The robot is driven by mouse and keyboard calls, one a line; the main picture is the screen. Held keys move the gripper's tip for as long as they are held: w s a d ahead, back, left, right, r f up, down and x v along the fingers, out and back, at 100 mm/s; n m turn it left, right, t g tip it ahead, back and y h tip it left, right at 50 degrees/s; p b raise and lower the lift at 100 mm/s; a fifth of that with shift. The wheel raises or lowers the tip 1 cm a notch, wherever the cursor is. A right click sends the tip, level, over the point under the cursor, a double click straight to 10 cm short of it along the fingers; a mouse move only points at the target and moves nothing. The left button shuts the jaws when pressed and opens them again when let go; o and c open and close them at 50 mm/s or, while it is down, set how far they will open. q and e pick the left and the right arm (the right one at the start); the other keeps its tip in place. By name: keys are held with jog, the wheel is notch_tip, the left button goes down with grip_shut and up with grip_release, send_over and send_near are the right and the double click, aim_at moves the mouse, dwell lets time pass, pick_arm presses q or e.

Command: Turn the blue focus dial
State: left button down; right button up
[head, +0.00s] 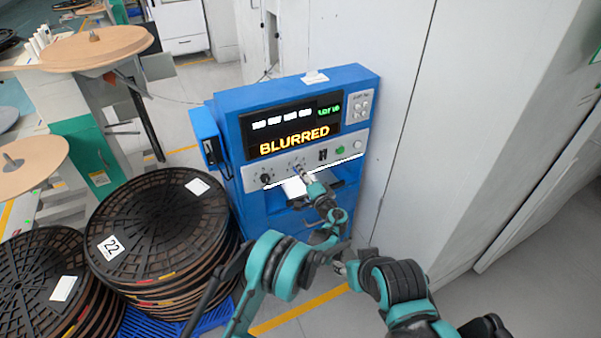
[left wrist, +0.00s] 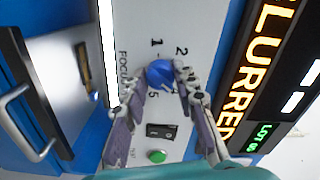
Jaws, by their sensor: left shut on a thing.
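The blue focus dial (left wrist: 159,73) sits on the light panel of a blue station (head: 227,108), with the printed word FOCUS and numbers around it. My left gripper (left wrist: 158,70) is shut on the dial, one finger on each side, as the left wrist view shows. In the head view my left gripper (head: 301,174) reaches the panel and mostly hides the dial. The station's display (head: 294,140) reads BLURRED in orange, with green LOT text at its right. My right gripper (head: 345,268) is low in front of the station, away from the dial; its jaws are unclear.
On the panel are a black knob (head: 265,178), a rocker switch (left wrist: 163,130) and a green button (left wrist: 157,156). A metal handle (left wrist: 22,122) shows at the left of the wrist view. Stacked black reels (head: 160,225) stand left of the station; a pale wall rises right.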

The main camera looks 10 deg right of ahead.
pick_arm(q)
jog(key=shift+m, duration=1.1)
jog(key=c, duration=1.2)
grip_release()
